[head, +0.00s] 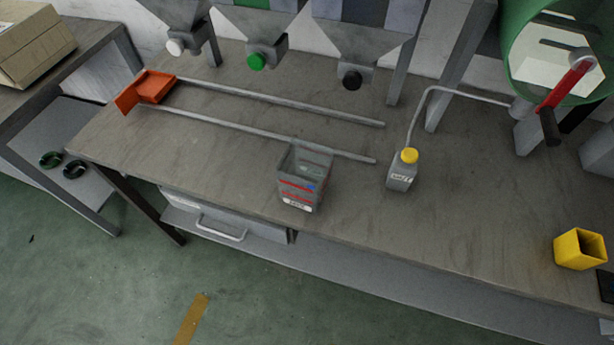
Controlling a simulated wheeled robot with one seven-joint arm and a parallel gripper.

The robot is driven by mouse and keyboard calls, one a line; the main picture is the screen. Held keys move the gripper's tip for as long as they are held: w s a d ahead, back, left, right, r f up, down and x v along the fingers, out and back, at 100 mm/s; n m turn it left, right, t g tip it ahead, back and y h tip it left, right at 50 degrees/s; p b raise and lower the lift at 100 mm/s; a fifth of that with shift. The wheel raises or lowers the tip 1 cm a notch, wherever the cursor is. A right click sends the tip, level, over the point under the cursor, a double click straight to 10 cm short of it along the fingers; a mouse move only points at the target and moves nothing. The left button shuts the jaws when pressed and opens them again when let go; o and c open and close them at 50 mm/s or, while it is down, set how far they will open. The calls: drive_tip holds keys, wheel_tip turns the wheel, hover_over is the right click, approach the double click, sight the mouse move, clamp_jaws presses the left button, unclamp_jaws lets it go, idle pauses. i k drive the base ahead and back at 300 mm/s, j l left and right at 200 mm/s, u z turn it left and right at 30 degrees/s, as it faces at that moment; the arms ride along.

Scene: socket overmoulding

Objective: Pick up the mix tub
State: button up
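A grey, see-through, square tub (303,178), which I take to be the mix tub, stands upright near the front edge of the workbench (240,135) in the head view. It has red lines, a small blue mark and a white label on its front; the lettering is too small to read. Its top is open and it looks empty. My gripper is not in view, so whether it is open or shut does not show.
Two metal rails (270,135) run behind the tub to an orange tray (155,87). A grey bottle with yellow cap (402,172) stands right of the tub. Hoppers (365,45) hang behind. A yellow cup (579,250) and green drum (520,50) are at right.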

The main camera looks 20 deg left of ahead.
sight(303, 173)
drive_tip(key=j+u, duration=0.5)
drive_tip(key=j, duration=1.25)
